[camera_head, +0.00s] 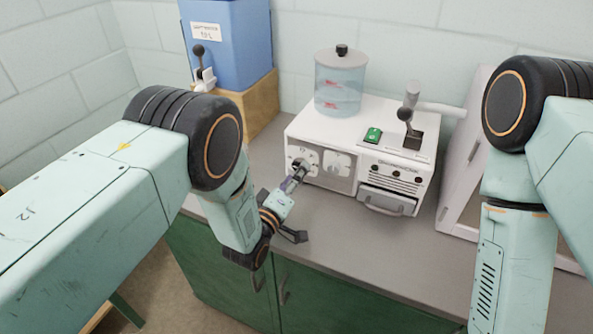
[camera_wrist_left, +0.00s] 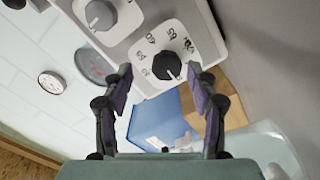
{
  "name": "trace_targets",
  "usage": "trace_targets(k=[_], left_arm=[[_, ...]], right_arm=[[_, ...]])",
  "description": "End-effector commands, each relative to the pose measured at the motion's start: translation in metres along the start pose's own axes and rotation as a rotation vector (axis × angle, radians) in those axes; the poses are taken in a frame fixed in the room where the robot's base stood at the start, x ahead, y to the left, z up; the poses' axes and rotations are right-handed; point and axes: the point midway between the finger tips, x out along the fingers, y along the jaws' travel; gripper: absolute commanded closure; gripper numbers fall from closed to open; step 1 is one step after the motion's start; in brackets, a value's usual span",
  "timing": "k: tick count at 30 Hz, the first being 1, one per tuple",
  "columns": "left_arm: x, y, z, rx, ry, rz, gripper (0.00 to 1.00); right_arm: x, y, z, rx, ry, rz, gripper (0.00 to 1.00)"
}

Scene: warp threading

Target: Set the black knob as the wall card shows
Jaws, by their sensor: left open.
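The black knob (camera_wrist_left: 167,67) sits on a white dial plate (camera_wrist_left: 150,83) with printed marks around it. In the head view the left gripper (camera_head: 297,172) reaches the left part of the white machine's front (camera_head: 312,128) and mostly covers the knob there. My right gripper is out of view. I cannot make out a wall card.
A second knob (camera_wrist_left: 101,14) is beside the dial. The machine carries a clear water tank (camera_head: 340,85), a green switch (camera_head: 373,135), a black-knobbed lever (camera_head: 408,128) and a drawer (camera_head: 386,201). A blue container (camera_head: 235,50) stands behind. The counter (camera_head: 350,235) in front is clear.

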Motion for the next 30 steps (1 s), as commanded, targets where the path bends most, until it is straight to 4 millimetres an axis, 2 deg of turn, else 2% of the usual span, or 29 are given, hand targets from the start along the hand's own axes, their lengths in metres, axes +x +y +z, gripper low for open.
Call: trace_targets(k=[6,16,30], left_arm=[[0.019,-0.002,-0.002,0.001,0.003,-0.002,0.42],[0.022,-0.003,-0.005,0.001,0.004,-0.004,0.42],[0.022,-0.004,-0.004,0.001,0.002,-0.005,0.81]], right_arm=[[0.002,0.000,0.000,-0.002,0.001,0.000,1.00],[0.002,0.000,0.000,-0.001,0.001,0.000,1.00],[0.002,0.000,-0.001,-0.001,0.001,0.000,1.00]])
